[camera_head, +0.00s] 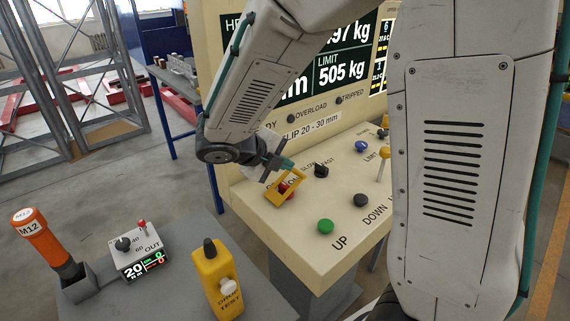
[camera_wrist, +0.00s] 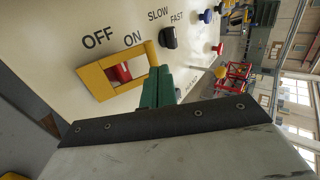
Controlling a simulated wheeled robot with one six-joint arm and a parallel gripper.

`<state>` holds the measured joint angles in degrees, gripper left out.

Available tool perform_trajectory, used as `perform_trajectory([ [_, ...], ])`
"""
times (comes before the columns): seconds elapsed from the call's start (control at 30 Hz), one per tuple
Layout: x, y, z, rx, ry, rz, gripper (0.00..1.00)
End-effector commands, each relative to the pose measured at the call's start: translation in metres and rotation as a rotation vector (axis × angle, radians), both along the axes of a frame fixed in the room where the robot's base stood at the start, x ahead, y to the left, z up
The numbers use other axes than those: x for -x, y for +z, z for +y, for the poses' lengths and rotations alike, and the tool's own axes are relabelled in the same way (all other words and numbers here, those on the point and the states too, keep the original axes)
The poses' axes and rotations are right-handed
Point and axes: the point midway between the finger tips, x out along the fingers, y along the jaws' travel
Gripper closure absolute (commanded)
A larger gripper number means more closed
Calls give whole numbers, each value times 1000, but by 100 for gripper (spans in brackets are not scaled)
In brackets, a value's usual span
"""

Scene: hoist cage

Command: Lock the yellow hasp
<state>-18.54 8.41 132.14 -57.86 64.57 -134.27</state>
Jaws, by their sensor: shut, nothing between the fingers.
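The yellow hasp (camera_head: 297,184) is a rectangular frame on the sloping cream console, around a red switch (camera_head: 283,188). In the wrist view the hasp (camera_wrist: 97,84) lies beside the OFF and ON labels, and the red switch (camera_wrist: 122,71) shows through its opening. My gripper (camera_head: 284,164) has its green fingertips together and empty, close to the hasp's far end. In the wrist view the fingertips (camera_wrist: 158,88) are just right of the frame, by its narrow end bar. I cannot tell whether they touch it.
A black knob (camera_head: 321,170) sits just beyond the hasp, with a green button (camera_head: 325,226), a dark button (camera_head: 361,200) and a yellow-topped lever (camera_head: 384,153) to the right. A grey stand with an orange M12 tool (camera_head: 42,240) and yellow tester (camera_head: 217,280) is front left.

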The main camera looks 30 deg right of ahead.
Motion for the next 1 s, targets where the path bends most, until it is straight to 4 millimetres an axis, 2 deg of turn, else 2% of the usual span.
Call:
perform_trajectory([
  [0.17, 0, 26, 7, -2, -2, -6, 100],
  [0.4, 4, 80, 22, -2, -2, -5, 100],
  [0.6, 6, 115, 32, -2, -2, -3, 100],
  [0.8, 7, 129, 37, -1, -2, 1, 100],
  [1.0, 7, 131, 37, -1, -3, 1, 100],
])
